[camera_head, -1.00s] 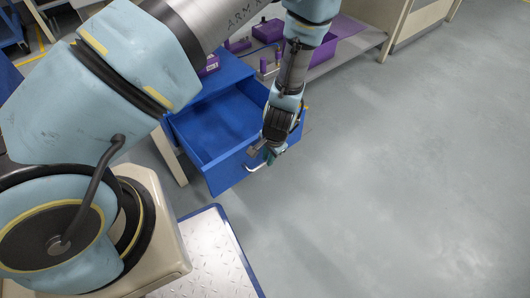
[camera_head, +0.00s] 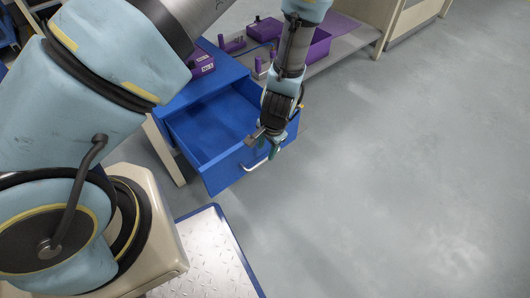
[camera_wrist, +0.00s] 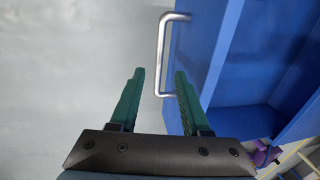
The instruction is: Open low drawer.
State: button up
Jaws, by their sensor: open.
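The blue low drawer (camera_head: 206,160) is pulled out and looks empty inside. Its front panel (camera_head: 228,172) carries a light metal bar handle (camera_head: 256,164). My gripper (camera_head: 266,143) is at the handle, just above it in the head view. In the wrist view my gripper (camera_wrist: 157,78) has its two green fingers apart. The handle (camera_wrist: 162,55) there lies just beyond the fingertips, its near end in line with the gap. The fingers are open and do not clasp it. The right finger is close to the drawer front (camera_wrist: 190,60).
A bench (camera_head: 335,62) holds purple bins (camera_head: 318,45) and small purple parts behind the drawer. A metal plate with a blue edge (camera_head: 215,255) lies in front. The grey floor to the right is clear.

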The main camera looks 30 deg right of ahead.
jog(key=r, duration=0.2)
jog(key=s+r, duration=0.1)
jog(key=r, duration=0.2)
jog(key=shift+p, duration=0.4)
jog(key=w+a+r+n+g, duration=0.1)
jog(key=w+a+r+n, duration=0.6)
jog(key=w+a+r, duration=0.65)
jog(key=s+a+r+n, duration=0.1)
jog(key=a+r+n, duration=0.3)
jog(key=a+r, duration=0.4)
jog(key=s+a+r+n, duration=0.1)
jog(key=a+r+n, duration=0.3)
jog(key=a, duration=0.6)
notch_tip(320, 180, up, 26)
jog(key=p, duration=2.5)
jog(key=shift+s+a+r+h, duration=0.25)
jog(key=shift+s+a+h, duration=0.05)
jog(key=shift+a, duration=0.05)
